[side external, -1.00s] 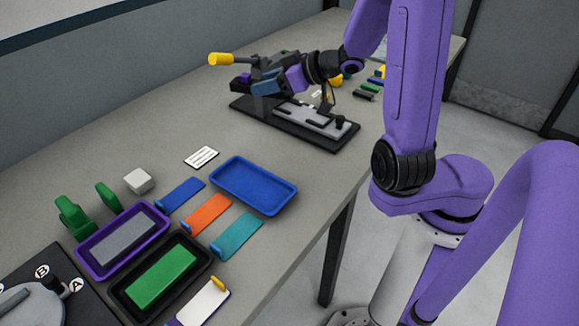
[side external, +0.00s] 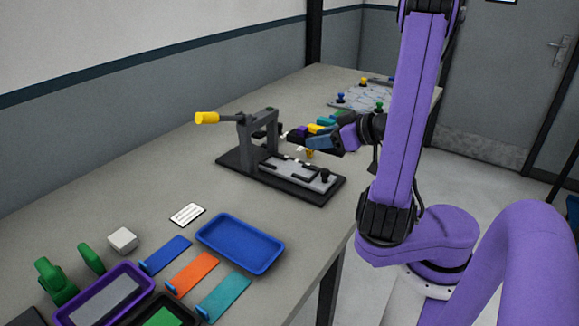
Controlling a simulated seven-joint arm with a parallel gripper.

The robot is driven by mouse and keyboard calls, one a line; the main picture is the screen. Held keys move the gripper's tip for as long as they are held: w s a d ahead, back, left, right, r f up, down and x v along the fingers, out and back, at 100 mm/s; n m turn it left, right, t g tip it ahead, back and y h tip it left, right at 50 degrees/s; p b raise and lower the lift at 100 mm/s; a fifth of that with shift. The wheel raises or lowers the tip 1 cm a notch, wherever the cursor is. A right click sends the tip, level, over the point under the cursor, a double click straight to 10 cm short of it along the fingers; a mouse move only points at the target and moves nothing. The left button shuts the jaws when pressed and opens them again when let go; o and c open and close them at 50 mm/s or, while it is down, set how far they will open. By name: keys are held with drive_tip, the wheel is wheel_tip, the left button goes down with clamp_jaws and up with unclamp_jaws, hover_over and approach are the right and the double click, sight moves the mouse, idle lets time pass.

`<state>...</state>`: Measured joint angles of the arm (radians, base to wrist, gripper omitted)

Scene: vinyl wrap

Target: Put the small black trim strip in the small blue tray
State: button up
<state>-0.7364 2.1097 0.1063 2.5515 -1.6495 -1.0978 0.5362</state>
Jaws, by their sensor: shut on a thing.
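The small blue tray (side external: 240,244) lies empty on the bench, in front of the black clamp fixture. My gripper (side external: 294,138) is at the right of the fixture's upright, above its base plate and well behind the tray. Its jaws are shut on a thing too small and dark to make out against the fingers. I cannot pick out the small black trim strip for certain; the gripper hides part of the far bench.
The clamp fixture (side external: 232,160) has a yellow-tipped handle (side external: 206,118) sticking out left. Blue (side external: 165,255), orange (side external: 192,274) and teal (side external: 223,296) strips lie near the tray. Several coloured pieces lie beyond my gripper.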

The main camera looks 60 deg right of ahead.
drive_tip(key=shift+s+d, duration=0.3)
drive_tip(key=shift+s, duration=0.6)
drive_tip(key=w+d+f, duration=0.3)
drive_tip(key=w+f, duration=0.1)
drive_tip(key=w, duration=0.3)
hover_over(294, 169)
drive_tip(key=f, duration=0.5)
drive_tip(key=shift+s+a+f, duration=0.15)
drive_tip(key=shift+s+f, duration=0.05)
drive_tip(key=shift+s, duration=0.05)
drive_tip(key=f, duration=0.2)
drive_tip(key=shift+w+f, duration=0.25)
drive_tip(key=shift+f, duration=0.4)
drive_tip(key=shift+f, duration=0.5)
drive_tip(key=o, duration=1.2)
drive_tip(key=shift+c, duration=0.2)
